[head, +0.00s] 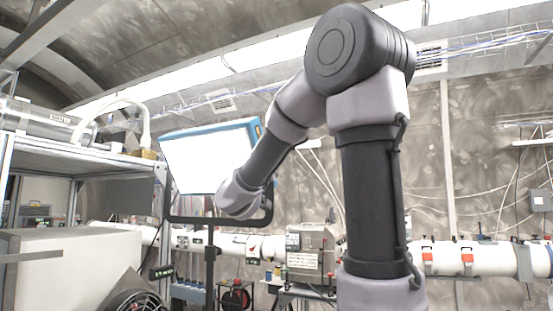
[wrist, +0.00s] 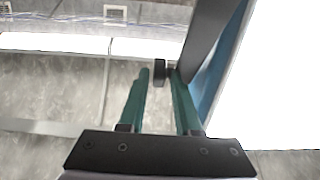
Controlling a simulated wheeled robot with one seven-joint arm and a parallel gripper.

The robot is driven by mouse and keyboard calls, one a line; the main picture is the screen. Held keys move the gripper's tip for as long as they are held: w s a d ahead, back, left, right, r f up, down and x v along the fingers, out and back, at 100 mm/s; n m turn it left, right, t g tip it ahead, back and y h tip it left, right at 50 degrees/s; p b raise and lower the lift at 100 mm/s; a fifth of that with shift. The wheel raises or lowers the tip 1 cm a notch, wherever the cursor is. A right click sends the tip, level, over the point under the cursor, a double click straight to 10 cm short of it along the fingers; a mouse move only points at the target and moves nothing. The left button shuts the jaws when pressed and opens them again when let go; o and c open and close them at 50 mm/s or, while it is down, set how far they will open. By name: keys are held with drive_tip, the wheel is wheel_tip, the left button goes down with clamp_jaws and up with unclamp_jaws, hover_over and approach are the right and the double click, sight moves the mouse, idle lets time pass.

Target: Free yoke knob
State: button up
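The yoke knob (wrist: 159,72) is a small dark cylinder at the side of the dark yoke arm (wrist: 205,38) in the wrist view. My gripper (wrist: 160,78) has two green fingers pointing up the picture. Its tips are on either side of the knob, with narrow gaps showing; I cannot tell if the knob is between the tips or just beyond them. In the head view the blue-cased panel with a bright white face (head: 210,160) sits in the dark yoke (head: 190,219) on a post. There my wrist hides the knob and my fingers.
The panel's blue edge and white face (wrist: 285,70) are close to the right of my fingers. A metal shelf (head: 85,158) stands left of the panel in the head view. A white beam pipe (head: 445,258) runs along the back wall. Left of my fingers is open space.

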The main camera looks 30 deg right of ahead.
drive_tip(key=v, duration=0.9)
drive_tip(key=shift+s+a+f, duration=0.2)
drive_tip(key=shift+f, duration=0.1)
drive_tip(key=shift+d, duration=0.1)
drive_tip(key=s+d+f+n+g+y, duration=0.1)
drive_tip(key=s+d+f+g+y, duration=0.3)
drive_tip(key=s+d+f+g, duration=0.7)
drive_tip(key=s+a+f+n+g+y, duration=0.1)
drive_tip(key=s+a+f+n+y, duration=0.2)
drive_tip(key=f+y, duration=0.55)
drive_tip(key=a+n+t+y, duration=0.2)
drive_tip(key=a+t+y, duration=0.2)
drive_tip(key=a+y, duration=0.4)
drive_tip(key=a+f, duration=0.1)
drive_tip(key=a, duration=0.4)
drive_tip(key=shift+w+y, duration=0.35)
drive_tip(key=shift+w, duration=0.05)
